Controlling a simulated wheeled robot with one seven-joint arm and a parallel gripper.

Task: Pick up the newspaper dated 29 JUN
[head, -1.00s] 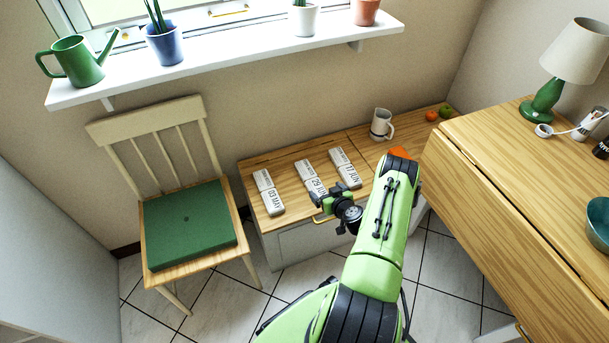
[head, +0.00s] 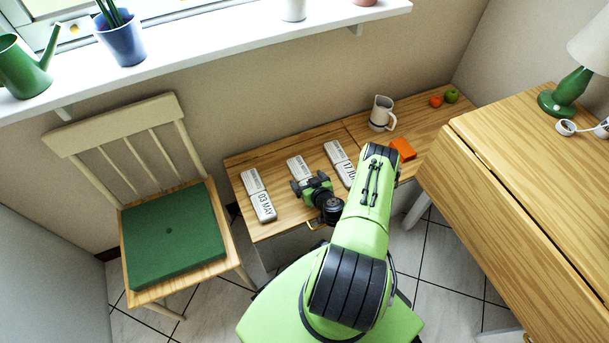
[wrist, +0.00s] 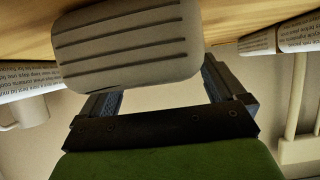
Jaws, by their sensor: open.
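Three pale folded newspapers lie apart on the low wooden bench. The middle newspaper (head: 299,168) is mostly covered by my gripper (head: 312,184), which hides its date now; it read 29 JUN in the earlier head frame. In the wrist view, a beige ridged end (wrist: 128,45), apparently of this newspaper, is close in front of my gripper (wrist: 160,88). My gripper is open, its dark fingers partly behind that end. Contact cannot be told. The 03 MAY newspaper (head: 258,196) lies to the left, the 17 JUN one (head: 340,162) to the right.
On the bench (head: 240,164) a mug (head: 381,114), an orange block (head: 403,149), a red fruit (head: 436,101) and a green one (head: 452,95) stand to the right. A chair with a green cushion (head: 170,230) is at left, a wooden table (head: 520,190) at right.

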